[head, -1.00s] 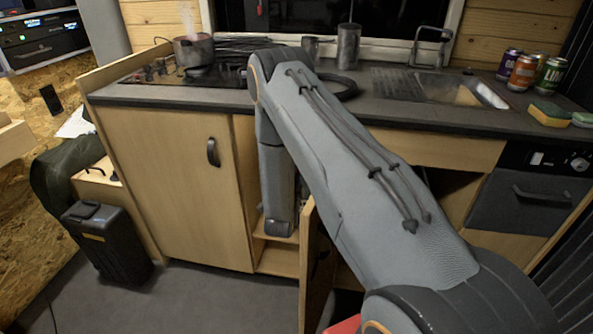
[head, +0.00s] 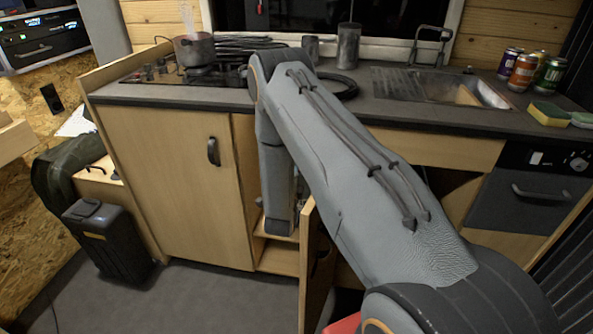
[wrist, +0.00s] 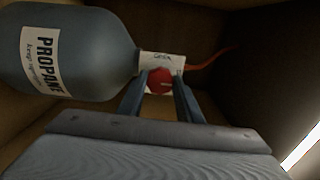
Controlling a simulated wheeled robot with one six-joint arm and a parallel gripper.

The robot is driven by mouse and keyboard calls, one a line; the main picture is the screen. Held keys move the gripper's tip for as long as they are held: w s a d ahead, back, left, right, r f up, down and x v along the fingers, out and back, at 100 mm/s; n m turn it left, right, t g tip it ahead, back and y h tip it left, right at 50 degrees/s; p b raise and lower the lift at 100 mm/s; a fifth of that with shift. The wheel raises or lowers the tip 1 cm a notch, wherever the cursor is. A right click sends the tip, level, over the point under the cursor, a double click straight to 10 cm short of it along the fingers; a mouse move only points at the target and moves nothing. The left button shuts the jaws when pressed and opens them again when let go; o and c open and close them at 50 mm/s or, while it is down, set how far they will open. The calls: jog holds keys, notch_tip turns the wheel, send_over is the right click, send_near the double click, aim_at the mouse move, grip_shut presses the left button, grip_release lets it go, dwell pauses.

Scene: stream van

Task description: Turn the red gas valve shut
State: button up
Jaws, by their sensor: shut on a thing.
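The red gas valve (wrist: 160,81) is a round red knob in the wrist view, beside the neck of a grey propane bottle (wrist: 85,58). A white label (wrist: 163,60) with small writing sits just behind it. My gripper (wrist: 161,88) has its two fingers on either side of the red knob, shut on it. The knob's exact turn angle is hard to read. In the head view my arm reaches down into the open cupboard below the counter; the valve, bottle and gripper fingers are hidden there.
An orange-red hose (wrist: 207,59) runs right from the valve. The open cupboard door (head: 316,262) stands close to my arm. A steaming pot (head: 195,50) is on the stove. The counter (head: 400,105) overhangs the cupboard. Bare floor (head: 200,300) lies at front left.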

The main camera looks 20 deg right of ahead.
jog(key=o, duration=1)
jog(key=shift+o, duration=0.2)
jog(key=v, duration=0.7)
jog(key=shift+s+a, duration=0.25)
jog(key=shift+s, duration=0.1)
jog(key=shift+r, duration=0.1)
